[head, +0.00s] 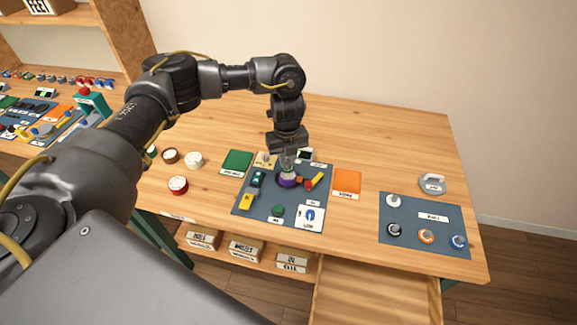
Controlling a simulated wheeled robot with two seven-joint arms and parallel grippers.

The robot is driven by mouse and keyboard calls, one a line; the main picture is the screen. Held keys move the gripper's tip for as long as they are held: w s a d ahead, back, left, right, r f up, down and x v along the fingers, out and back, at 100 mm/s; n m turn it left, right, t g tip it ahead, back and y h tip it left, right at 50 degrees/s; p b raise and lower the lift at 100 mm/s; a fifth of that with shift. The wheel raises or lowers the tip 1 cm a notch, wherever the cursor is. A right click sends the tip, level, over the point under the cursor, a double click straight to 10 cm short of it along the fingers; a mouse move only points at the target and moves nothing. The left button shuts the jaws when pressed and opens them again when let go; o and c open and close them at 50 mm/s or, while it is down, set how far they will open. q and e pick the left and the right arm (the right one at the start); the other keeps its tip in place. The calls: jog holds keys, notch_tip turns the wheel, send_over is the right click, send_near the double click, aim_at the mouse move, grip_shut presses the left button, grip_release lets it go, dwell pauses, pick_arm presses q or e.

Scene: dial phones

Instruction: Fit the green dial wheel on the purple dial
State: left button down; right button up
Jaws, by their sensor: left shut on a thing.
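My left gripper (288,162) reaches down from above to the purple dial (288,181) on the blue-grey panel. It is shut on a small pale thing right at the top of the purple dial. The fingers hide most of it, and I cannot tell whether it is seated. A dark green round piece (151,151) shows partly behind my left arm, at the left of the table. It may be the green dial wheel, but too little shows to be sure. A small green round knob (277,210) sits at the panel's front. My right gripper is out of view.
The panel (246,208) also carries a yellow switch (246,201), a red-and-yellow lever (315,181) and a white dial plate (310,216). Brown (170,156), white (194,160) and red (178,185) round pieces lie left. A second panel (425,240) with several knobs lies right.

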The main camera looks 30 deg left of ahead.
aim_at(288, 167)
pick_arm(q)
jog(key=shift+w+f, duration=0.15)
jog(key=shift+f, duration=0.75)
jog(key=shift+w+f, duration=0.1)
jog(key=shift+f, duration=0.8)
jog(key=shift+f, duration=0.25)
jog(key=c, duration=1.4)
grip_release()
notch_tip(288, 167, up, 13)
jog(key=shift+f, duration=0.2)
